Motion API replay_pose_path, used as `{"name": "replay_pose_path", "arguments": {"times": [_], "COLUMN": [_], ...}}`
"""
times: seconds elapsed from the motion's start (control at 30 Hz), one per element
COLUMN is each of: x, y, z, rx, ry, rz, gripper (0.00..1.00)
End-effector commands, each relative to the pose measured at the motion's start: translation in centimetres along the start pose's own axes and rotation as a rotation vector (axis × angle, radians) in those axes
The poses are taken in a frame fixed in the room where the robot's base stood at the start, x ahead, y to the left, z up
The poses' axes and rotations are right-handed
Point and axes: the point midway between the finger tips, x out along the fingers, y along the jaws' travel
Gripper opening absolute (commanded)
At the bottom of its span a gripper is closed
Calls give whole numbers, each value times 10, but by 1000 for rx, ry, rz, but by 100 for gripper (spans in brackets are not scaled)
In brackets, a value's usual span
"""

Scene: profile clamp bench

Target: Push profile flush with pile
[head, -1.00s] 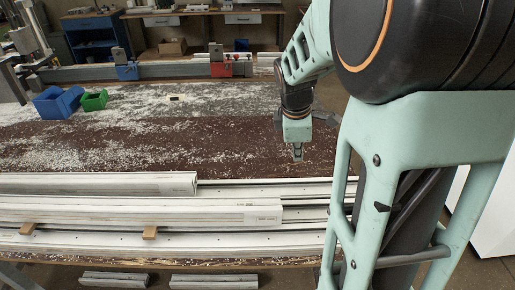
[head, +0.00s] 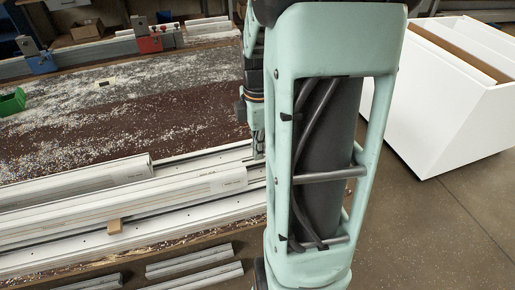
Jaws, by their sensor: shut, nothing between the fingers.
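Long white profiles lie side by side on the bench. The front profile (head: 190,188) reaches further right, and the back profile (head: 110,172) ends well short of it, so their right ends are not level. My gripper (head: 258,146) points down just beyond the right end of the front profile, partly hidden behind my own arm link. It looks shut and empty. I cannot tell whether its fingertips touch a profile or the rail behind it. Which lengths form the pile is not clear.
Loose profile pieces (head: 190,262) lie below the bench edge. A green bin (head: 12,102), a blue clamp (head: 40,60) and a red clamp (head: 149,40) stand further back. A white box (head: 450,90) stands at right.

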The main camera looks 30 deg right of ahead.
Motion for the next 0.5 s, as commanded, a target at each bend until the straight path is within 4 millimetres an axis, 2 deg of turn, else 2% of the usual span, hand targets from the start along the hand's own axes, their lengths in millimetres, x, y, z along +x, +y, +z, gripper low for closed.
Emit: {"name": "replay_pose_path", "arguments": {"times": [0.03, 0.5], "x": [8, 43], "y": [0, 0], "z": [0, 0], "rx": [0, 1], "ry": [0, 0], "rz": [-1, 0], "gripper": [0, 0]}}
